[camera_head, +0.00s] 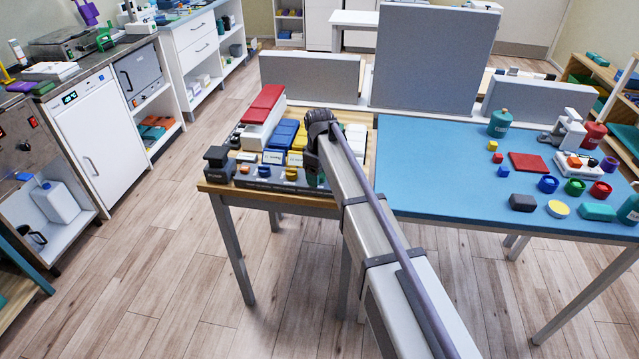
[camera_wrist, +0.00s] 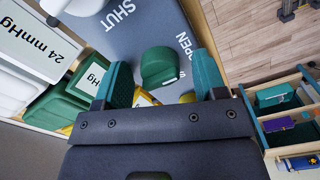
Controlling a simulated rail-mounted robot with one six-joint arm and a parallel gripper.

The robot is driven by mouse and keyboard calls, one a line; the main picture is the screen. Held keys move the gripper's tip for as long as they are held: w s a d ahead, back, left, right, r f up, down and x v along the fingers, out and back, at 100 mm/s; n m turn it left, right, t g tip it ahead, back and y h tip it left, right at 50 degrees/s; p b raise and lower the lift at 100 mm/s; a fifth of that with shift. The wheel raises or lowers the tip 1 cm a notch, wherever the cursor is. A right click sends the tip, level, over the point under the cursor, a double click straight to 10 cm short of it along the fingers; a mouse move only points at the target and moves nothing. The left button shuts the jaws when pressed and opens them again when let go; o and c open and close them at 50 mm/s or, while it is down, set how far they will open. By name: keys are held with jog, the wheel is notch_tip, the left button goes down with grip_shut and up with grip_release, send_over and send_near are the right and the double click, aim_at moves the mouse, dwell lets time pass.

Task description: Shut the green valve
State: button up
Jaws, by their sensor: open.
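The green valve (camera_wrist: 160,70) shows in the wrist view as a rounded green knob on a grey panel (camera_wrist: 135,32). The panel carries the printed words SHUT and OPEN beside the knob. My gripper (camera_wrist: 160,61) is open, with one teal finger on each side of the knob and a visible gap on both sides. I cannot tell how deep the fingertips reach around it. In the head view my arm hides the green valve; the dark panel (camera_head: 262,184) with blue and yellow knobs shows at the wooden table's front edge.
A white box marked 24 mmHg (camera_wrist: 40,45) and a green box (camera_wrist: 62,104) stand close to the left finger in the wrist view. A white rounded part (camera_wrist: 84,6) is at the top. In the head view a blue table (camera_head: 430,180) with several loose objects is on the right.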

jog(key=shift+r, duration=0.1)
jog(key=c, duration=0.9)
jog(key=shift+m, duration=0.4)
jog(key=m, duration=0.3)
jog(key=shift+m, duration=0.3)
jog(key=m, duration=1.3)
jog(key=shift+m, duration=0.4)
